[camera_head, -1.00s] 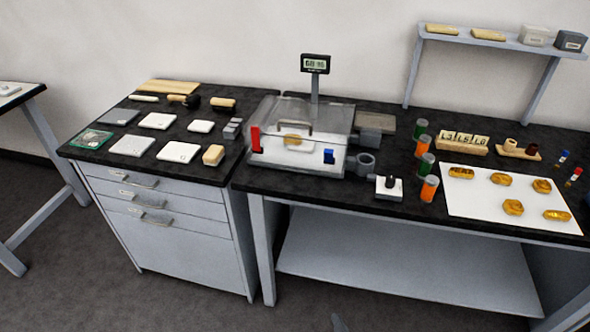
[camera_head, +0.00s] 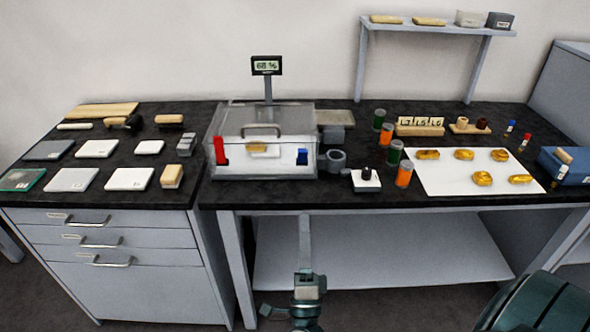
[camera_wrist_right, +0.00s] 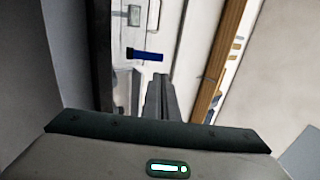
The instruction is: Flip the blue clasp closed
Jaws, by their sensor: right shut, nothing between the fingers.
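The clear box (camera_head: 262,122) stands on the dark bench with its lid down and a grey handle on top. The blue clasp (camera_head: 302,157) is at the right of the box's front, short and low. A taller red clasp (camera_head: 221,151) stands upright at the left. My right gripper (camera_head: 305,222) is shut and empty, in front of the bench's front edge and below the blue clasp in the picture, apart from it. In the right wrist view the blue clasp (camera_wrist_right: 147,56) lies just beyond the shut fingertips (camera_wrist_right: 160,80). My left gripper is out of view.
Right of the box are a grey ring-shaped holder (camera_head: 337,159), a small white block with a black knob (camera_head: 366,181) and several orange and green jars. A white mat (camera_head: 450,185) holds gold pieces. The bench front edge lies between my gripper and the box.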

